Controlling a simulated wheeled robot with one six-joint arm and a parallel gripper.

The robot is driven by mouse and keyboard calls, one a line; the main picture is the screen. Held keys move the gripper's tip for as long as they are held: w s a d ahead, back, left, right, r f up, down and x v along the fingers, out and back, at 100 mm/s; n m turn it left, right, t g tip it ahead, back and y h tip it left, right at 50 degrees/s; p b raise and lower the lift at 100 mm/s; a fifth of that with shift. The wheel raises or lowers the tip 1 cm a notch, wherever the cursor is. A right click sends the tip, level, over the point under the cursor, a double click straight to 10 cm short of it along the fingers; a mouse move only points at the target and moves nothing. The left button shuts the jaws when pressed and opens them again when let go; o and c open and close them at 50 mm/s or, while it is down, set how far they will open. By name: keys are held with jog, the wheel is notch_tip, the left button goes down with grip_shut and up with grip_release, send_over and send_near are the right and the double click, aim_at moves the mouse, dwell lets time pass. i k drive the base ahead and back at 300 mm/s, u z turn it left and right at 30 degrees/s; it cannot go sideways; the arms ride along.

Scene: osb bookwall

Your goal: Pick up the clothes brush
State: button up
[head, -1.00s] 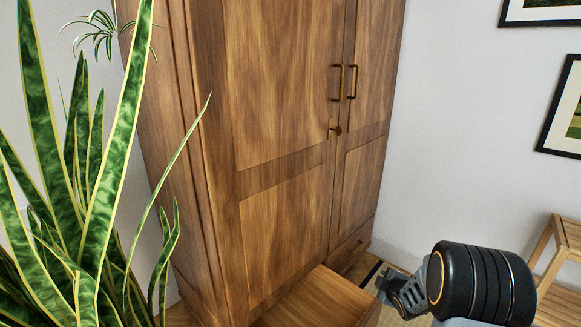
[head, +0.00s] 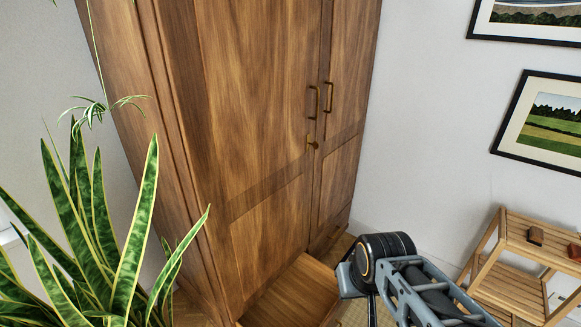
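A small brown block-like object (head: 535,236) lies on the top of the slatted wooden stand at the right. It may be the clothes brush, but it is too small to tell. A reddish-brown object (head: 574,252) lies farther right on the same top, partly cut by the picture edge. My arm reaches in from the lower right, in front of the wardrobe's lower right part. Its gripper fingers do not show, so I cannot see what they hold.
A tall wooden wardrobe (head: 250,120) stands with its doors shut. A low wooden surface (head: 297,290) juts out at its foot. A snake plant (head: 90,235) fills the lower left. The slatted stand (head: 505,290) stands by the white wall, below framed pictures (head: 545,122).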

aim_at(535, 235)
jog(key=z, duration=2.4)
jog(key=k, duration=0.6)
jog(key=z, duration=0.55)
jog(key=i, duration=1.7)
jog(key=u, duration=1.15)
jog(key=i, duration=1.1)
jog(key=u, duration=1.4)
jog(key=i, duration=0.35)
jog(key=u, duration=0.3)
